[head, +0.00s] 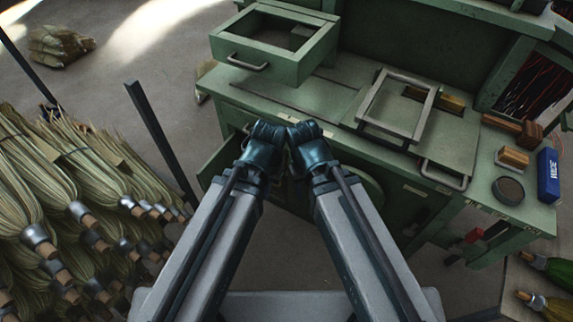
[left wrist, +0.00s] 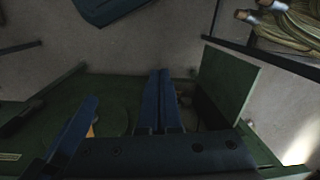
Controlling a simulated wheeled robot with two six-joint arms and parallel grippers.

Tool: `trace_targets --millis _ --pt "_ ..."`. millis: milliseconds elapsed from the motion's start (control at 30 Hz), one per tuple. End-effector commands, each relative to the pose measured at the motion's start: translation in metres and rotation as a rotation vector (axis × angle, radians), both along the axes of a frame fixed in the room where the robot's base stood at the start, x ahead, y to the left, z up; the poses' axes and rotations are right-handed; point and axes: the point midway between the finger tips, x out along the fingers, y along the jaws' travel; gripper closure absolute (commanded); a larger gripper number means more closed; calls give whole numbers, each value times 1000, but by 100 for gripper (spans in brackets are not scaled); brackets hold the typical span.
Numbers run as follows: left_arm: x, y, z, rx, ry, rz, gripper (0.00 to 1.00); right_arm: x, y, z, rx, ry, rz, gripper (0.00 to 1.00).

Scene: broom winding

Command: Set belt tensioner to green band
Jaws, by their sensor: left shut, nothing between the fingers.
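The green winding machine (head: 330,95) stands in front of me, with an open door (head: 222,160) low on its front; the panel also shows in the left wrist view (left wrist: 228,78). A round green disc (head: 370,190) is partly hidden behind my right arm. I cannot make out the belt tensioner or a green band. My left gripper (head: 262,140) is in front of the machine; in the left wrist view its blue fingers (left wrist: 165,100) are together and empty. My right gripper (head: 306,145) is close beside it, its fingertips hidden.
A green drawer-like box (head: 275,45) and a tilted metal frame (head: 398,105) are on the machine top. A blue box (head: 548,175) and a dark round tin (head: 508,190) sit at the right. A red-handled part (head: 470,238) is below. Straw bundles (head: 75,175) crowd the left.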

Motion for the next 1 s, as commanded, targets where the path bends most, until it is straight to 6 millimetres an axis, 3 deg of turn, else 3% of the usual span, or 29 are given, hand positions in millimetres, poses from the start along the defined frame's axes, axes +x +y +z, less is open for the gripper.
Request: trace_targets --millis 333,467,667,1000 --pt "0 0 0 0 0 0 100 0 0 0 0 0 0 50" --pt "2 -1 -9 -13 -6 -6 77 0 0 -9 0 0 0 50" --pt "21 -13 -68 -132 -60 -70 41 0 0 -67 0 -1 1 50" --pt "75 -38 -165 -390 -270 -200 40 1 0 -179 -1 -2 2 50"
